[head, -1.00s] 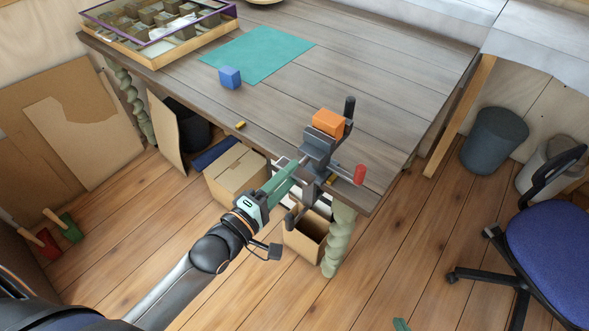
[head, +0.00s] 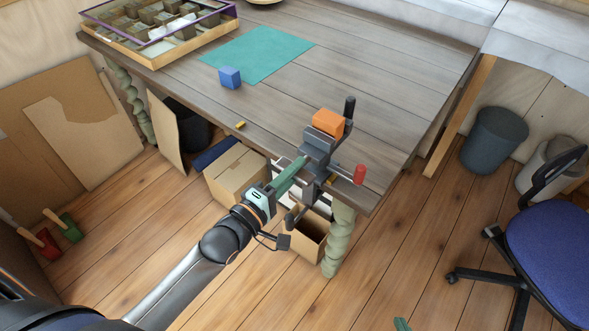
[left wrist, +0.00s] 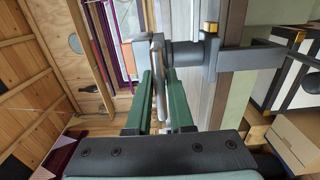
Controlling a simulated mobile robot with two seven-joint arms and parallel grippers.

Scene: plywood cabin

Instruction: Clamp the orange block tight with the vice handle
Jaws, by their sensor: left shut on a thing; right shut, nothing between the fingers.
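The orange block (head: 328,122) sits at the top of the grey vice (head: 318,145), which is fixed at the table's front edge. A red-ended bar (head: 358,174) sticks out to the vice's right. My left gripper (head: 303,162) reaches up to the vice's front. In the left wrist view, its green fingers (left wrist: 157,100) are shut on a grey metal bar, the vice handle (left wrist: 158,65). The exact grip is partly hidden in the head view. Only the green tip of my right gripper (head: 402,324) shows at the bottom edge, away from the vice; it is shut and empty.
A blue block (head: 230,77) and a teal mat (head: 262,54) lie on the table (head: 400,80), with a sorting tray (head: 160,57) at the back left. Cardboard boxes (head: 236,172) stand below the front edge. A blue chair (head: 545,225) is at right.

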